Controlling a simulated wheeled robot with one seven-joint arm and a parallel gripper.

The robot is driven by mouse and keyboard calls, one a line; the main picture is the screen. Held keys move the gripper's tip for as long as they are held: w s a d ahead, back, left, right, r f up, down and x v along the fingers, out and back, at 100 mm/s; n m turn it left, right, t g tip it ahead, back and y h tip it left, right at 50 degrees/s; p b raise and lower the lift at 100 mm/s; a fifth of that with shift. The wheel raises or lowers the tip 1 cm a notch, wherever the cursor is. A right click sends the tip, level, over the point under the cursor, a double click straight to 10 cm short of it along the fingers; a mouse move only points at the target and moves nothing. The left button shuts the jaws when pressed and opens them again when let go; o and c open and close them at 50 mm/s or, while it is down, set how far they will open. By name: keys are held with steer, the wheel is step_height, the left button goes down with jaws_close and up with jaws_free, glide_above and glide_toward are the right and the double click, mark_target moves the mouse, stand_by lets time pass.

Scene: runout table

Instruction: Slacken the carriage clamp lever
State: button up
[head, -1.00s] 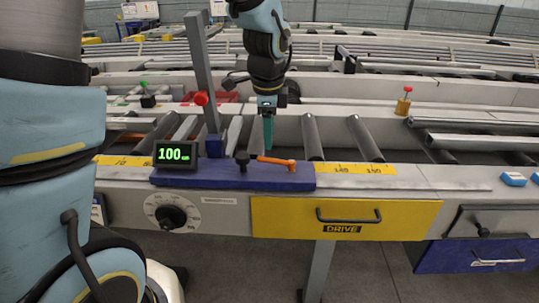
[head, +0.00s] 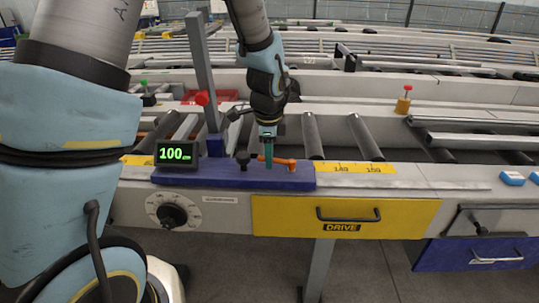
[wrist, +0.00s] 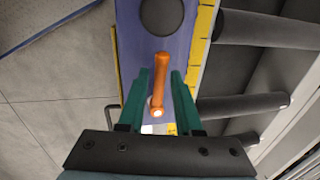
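The orange clamp lever (head: 283,162) lies along the top of the blue carriage (head: 215,178), pointing right from its dark pivot knob (head: 242,157). My gripper (head: 269,163) points down at the lever in the head view, its green fingers overlapping the lever's middle. In the wrist view the lever (wrist: 163,75) runs lengthwise between the two green fingers (wrist: 162,88). A gap shows on each side of the lever, so the fingers are open around it and not pressed on it. The wrist view shows part of the blue carriage (wrist: 187,18).
The carriage bears a green "100" display (head: 176,152) and a grey post (head: 203,70) with a red knob. A yellow ruler strip (head: 355,168) runs along the table edge. Rollers (head: 364,137) lie behind. A yellow drive drawer (head: 285,217) and a dial (head: 172,215) are on the front.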

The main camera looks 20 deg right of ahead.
jaws_close()
stand_by(1.1)
